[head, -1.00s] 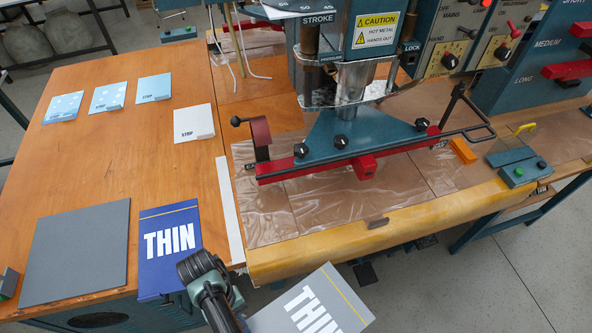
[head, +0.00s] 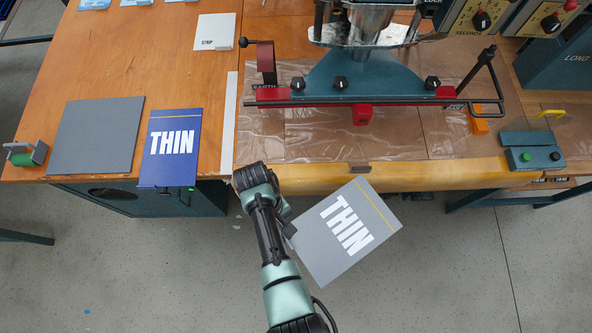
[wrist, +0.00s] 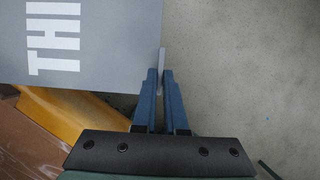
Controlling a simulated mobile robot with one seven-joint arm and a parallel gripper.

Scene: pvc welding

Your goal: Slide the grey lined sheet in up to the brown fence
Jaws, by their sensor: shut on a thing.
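The grey lined sheet (head: 372,238), marked THIN with a yellow line near its far edge, is held out over the floor in front of the press table. It is turned at an angle to the table edge. My gripper (head: 290,229) is shut on its near left edge. In the wrist view the sheet (wrist: 110,50) extends left from the blue fingers (wrist: 160,82). A small brown block (head: 360,168) sits on the table's rounded yellow front edge, just beyond the sheet. I cannot tell whether this block is the brown fence; no other clear fence shows in the head view.
The press's red and teal bar (head: 355,92) spans the table above clear plastic film (head: 300,140). A blue THIN sheet (head: 180,180) and a plain grey sheet (head: 95,135) lie on the left table. An orange block (head: 478,123) and a button box (head: 533,158) are right.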

